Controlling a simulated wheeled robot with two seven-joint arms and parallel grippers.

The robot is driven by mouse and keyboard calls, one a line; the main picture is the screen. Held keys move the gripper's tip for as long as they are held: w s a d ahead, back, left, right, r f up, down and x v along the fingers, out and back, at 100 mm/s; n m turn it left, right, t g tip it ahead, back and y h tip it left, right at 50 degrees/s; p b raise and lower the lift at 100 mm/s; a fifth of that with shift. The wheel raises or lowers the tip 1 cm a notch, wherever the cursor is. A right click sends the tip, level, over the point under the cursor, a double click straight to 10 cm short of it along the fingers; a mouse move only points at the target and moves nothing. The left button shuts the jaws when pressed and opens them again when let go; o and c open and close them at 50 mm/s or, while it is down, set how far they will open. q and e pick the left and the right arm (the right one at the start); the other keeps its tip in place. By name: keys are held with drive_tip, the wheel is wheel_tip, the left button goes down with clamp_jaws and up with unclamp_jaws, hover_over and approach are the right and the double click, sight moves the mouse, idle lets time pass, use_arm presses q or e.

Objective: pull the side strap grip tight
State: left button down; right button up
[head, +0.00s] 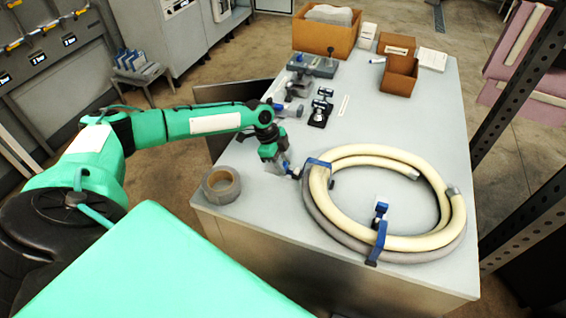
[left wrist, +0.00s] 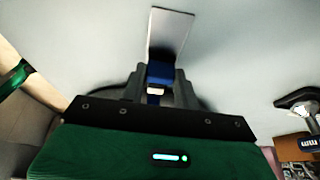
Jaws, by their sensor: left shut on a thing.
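A cream and grey hose coil (head: 440,215) lies flat on the table. A blue side strap (head: 318,162) goes over its left side, and another blue strap (head: 378,245) crosses its front. My left gripper (head: 284,169) is low over the table, just left of the side strap. In the left wrist view its fingers (left wrist: 158,92) are shut on a blue strap grip (left wrist: 160,73). A flat grey piece (left wrist: 170,32) extends beyond the grip. The slack between grip and coil cannot be made out. My right gripper is out of view.
A roll of grey tape (head: 221,186) sits near the table's left edge (head: 240,205). Small clamps and tools (head: 320,108) lie behind the coil. Cardboard boxes (head: 325,35) stand at the back. Dark metal racking (head: 515,90) rises at the right.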

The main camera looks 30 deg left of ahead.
use_arm(q)
drive_tip(key=a, duration=0.2)
drive_tip(key=s+a, duration=0.1)
drive_tip(key=a, duration=0.1)
drive_tip(key=shift+f+b, duration=0.1)
drive_tip(key=shift+b, duration=0.3)
drive_tip(key=shift+a, duration=0.3)
drive_tip(key=c, duration=1)
unclamp_jaws()
drive_tip(key=shift+c, duration=0.2)
drive_tip(key=b+v, duration=0.4)
drive_tip(key=v, duration=1)
